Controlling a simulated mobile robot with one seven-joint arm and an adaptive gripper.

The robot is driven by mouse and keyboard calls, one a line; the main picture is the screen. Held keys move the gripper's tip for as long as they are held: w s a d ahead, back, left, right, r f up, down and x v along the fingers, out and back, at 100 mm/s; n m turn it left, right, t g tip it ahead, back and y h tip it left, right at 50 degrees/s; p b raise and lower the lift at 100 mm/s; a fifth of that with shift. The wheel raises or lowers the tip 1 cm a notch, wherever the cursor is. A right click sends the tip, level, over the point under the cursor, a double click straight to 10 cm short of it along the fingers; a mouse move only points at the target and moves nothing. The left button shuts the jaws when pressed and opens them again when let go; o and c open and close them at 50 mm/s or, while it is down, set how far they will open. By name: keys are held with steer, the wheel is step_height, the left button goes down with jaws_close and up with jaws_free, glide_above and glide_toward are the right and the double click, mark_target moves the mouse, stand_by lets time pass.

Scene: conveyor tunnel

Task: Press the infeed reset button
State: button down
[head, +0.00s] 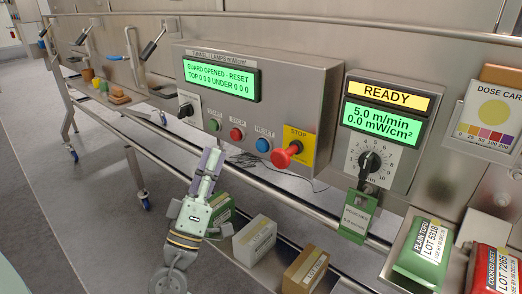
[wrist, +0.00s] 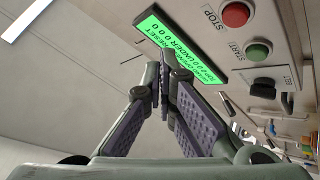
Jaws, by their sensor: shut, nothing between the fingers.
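The blue button (head: 263,145), whose small label appears to read RESET, sits on the steel control panel (head: 310,85), right of the red stop button (head: 237,133). My gripper (head: 212,155) is shut and empty, in front of the panel's lower edge, left of and below the blue button in the head view. Its fingers (wrist: 165,85) are together in the wrist view. That view shows the red stop button (wrist: 235,14) and green start button (wrist: 257,50), but not the blue one. Whether the fingertips touch the panel cannot be told.
A red emergency stop knob (head: 284,157) juts out on a yellow plate right of the blue button. The green display (head: 220,79) reads GUARD OPENED - RESET. A rail (head: 270,185) runs below the panel. Boxes (head: 254,240) and packs (head: 420,253) stand below and right.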

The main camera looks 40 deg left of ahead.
mark_target(262, 146)
steer(key=shift+s+d+f+n+t+h, duration=0.15)
steer(key=shift+s+d+f+t+h, duration=0.2)
steer(key=shift+f+h, duration=0.15)
steer(key=shift+s+d+f+n+t+h, duration=0.15)
steer(key=shift+s+d+f+t+h, duration=0.2)
steer(key=shift+h, duration=0.25)
steer(key=shift+w, duration=0.1)
steer(key=w, duration=0.8)
steer(key=shift+w+d, duration=0.3)
steer(key=shift+w, duration=0.1)
steer(key=shift+f, duration=0.1)
stand_by(0.5)
steer(key=shift+w+b, duration=0.4)
steer(key=shift+b, duration=0.05)
